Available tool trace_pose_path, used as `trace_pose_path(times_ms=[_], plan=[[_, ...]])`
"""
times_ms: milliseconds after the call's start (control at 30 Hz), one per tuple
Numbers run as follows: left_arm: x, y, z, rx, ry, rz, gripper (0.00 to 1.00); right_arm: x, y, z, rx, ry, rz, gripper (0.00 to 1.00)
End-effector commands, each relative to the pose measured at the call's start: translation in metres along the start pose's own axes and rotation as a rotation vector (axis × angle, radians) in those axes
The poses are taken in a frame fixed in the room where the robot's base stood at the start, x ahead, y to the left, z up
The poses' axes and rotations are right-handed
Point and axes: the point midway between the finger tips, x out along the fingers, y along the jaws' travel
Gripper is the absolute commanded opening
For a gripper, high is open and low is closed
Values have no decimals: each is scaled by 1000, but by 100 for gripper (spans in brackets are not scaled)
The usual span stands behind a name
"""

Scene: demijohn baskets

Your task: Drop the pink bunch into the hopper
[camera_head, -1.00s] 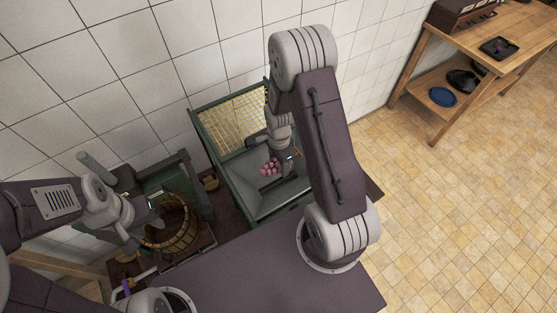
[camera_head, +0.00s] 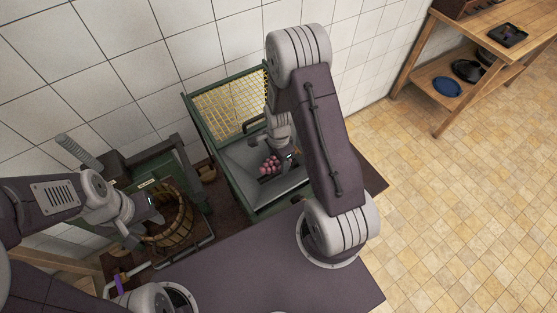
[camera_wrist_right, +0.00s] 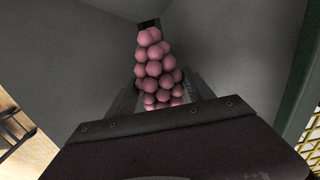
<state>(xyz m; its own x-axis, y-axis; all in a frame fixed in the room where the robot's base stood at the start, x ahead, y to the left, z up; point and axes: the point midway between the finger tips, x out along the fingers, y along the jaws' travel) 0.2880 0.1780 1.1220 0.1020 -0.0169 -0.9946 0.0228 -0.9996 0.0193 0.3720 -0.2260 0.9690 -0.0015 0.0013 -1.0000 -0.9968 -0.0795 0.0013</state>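The pink bunch (camera_head: 269,166) is in the mouth of the grey hopper (camera_head: 240,165). It also shows in the right wrist view (camera_wrist_right: 158,65), between the two fingers of my right gripper (camera_wrist_right: 163,92) and reaching beyond them towards a dark slot in the hopper floor. My right gripper, also in the head view (camera_head: 280,158), appears shut on the bunch, inside the sloping hopper walls. Whether the bunch touches the hopper floor is unclear. My left gripper (camera_head: 150,207) is at the left, by the wooden slatted basket (camera_head: 172,232); its fingers are too small to read.
A green frame with a yellow mesh panel (camera_head: 232,108) stands behind the hopper against the tiled wall. A green machine (camera_head: 165,180) is beside the basket. A wooden table (camera_head: 480,70) with dark dishes is at the upper right. The floor at right is clear.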

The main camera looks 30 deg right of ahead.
Motion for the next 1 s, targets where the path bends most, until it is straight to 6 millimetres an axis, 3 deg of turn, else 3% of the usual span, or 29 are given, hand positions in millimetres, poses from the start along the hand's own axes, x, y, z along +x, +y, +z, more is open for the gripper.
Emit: trace_pose_path(times_ms=[33, 100, 467, 567, 800, 1000], plan=[[0, 0, 0, 0, 0, 0, 36, 0, 0, 0, 0, 0, 0, 74], [0, 0, 0, 0, 0, 0, 36, 0, 0, 0, 0, 0, 0, 85], [1, 0, 0, 0, 0, 0, 36, -4, 0, 0, 0, 0, -1, 85], [4, 0, 0, 0, 0, 0, 36, -17, -1, 0, 0, 1, -4, 85], [11, 0, 1, 0, 0, 0, 36, -68, -1, 0, 0, 2, -7, 85], [12, 0, 1, 0, 0, 0, 36, -90, 0, 0, 0, 0, -2, 85]])
